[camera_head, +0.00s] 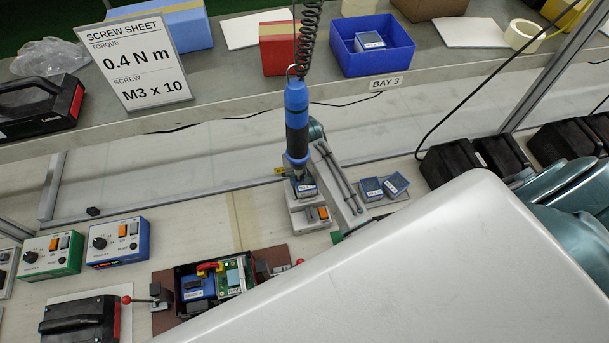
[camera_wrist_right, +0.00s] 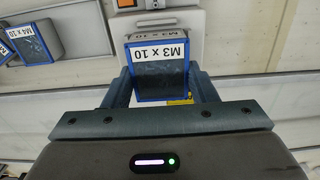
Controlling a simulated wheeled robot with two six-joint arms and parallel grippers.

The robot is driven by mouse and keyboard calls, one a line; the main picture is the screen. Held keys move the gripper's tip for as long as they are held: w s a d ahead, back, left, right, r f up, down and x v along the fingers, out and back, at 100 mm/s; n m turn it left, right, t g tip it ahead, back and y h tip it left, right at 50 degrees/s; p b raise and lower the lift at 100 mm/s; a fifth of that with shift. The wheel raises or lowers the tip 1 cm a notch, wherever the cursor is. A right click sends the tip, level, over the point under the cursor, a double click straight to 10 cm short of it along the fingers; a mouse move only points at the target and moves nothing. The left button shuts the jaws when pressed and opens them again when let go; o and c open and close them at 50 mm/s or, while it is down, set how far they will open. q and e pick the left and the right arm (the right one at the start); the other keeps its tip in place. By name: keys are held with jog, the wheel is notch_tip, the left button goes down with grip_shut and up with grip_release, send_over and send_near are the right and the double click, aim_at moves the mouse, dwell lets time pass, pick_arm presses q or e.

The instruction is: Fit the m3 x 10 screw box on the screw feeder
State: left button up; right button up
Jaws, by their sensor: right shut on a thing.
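The M3 x 10 screw box (camera_head: 305,189) is a small blue-edged box with a dark face and a white label. It also shows in the right wrist view (camera_wrist_right: 160,80), between the fingers. My right gripper (camera_wrist_right: 160,88) is shut on it. In the head view the hanging screwdriver covers much of this gripper (camera_head: 302,182). The screw feeder (camera_head: 300,214) is a pale block with an orange switch, and shows at the top of the wrist view (camera_wrist_right: 188,18). The box is at the feeder's back end; I cannot tell whether it is fully seated. My left gripper is out of view.
Blue screw boxes (camera_head: 370,188) lie right of the feeder; one reads M4 x 10 in the wrist view (camera_wrist_right: 36,40). A blue screwdriver (camera_head: 296,120) hangs over the feeder. A fixture with parts (camera_head: 215,280) stands front left. A blue bin (camera_head: 372,45) is on the back shelf.

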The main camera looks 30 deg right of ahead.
jog(key=shift+f, duration=0.4)
jog(key=o, duration=1.5)
jog(key=shift+r, duration=3.55)
